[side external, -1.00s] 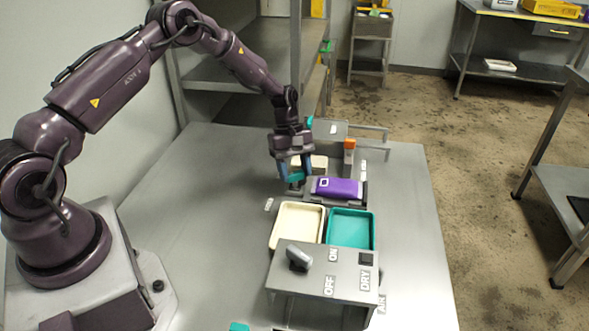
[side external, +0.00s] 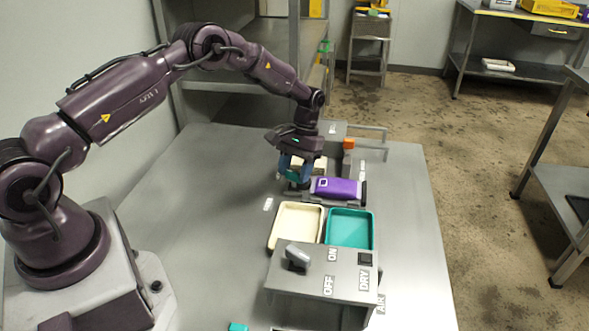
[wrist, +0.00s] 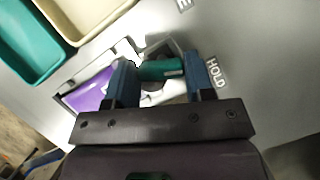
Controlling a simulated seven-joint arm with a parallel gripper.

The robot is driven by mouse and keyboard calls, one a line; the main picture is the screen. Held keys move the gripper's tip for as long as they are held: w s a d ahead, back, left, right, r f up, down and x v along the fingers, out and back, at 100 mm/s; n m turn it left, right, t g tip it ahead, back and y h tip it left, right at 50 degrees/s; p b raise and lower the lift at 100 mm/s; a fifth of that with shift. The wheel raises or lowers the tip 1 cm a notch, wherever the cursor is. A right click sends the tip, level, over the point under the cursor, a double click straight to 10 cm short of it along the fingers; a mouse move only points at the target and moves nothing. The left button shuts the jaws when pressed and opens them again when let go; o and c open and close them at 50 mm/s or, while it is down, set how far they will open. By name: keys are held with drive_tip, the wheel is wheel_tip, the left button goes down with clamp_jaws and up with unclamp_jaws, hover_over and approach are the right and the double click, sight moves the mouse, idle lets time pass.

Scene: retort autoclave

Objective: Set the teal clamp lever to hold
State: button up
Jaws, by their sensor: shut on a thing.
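The teal clamp lever (wrist: 160,70) lies between the two blue fingers of my gripper (wrist: 163,82) in the wrist view, and the fingers are shut on it. In the side view my gripper (side external: 294,172) is tilted over the lever (side external: 293,175), which is partly hidden by the fingers. A HOLD label (wrist: 216,73) is on the grey surface just right of the right finger in the wrist view. The purple pouch (side external: 338,188) lies in the clamp fixture beside the lever; part of it shows in the wrist view (wrist: 88,92).
A cream tray (side external: 272,240) and a teal tray (side external: 372,232) stand in front of the fixture. A grey box with a knob (side external: 298,255) and OFF, ON and DRY labels is nearer. An orange-topped post (side external: 349,144) stands behind the pouch. The left tabletop is clear.

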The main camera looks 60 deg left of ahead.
drive_tip(key=shift+m+y, duration=0.9)
drive_tip(key=shift+m, duration=1.4)
drive_tip(key=o, duration=0.9)
drive_tip(key=v, duration=1.3)
drive_tip(key=shift+w+d, duration=0.1)
drive_tip(key=shift+w, duration=0.05)
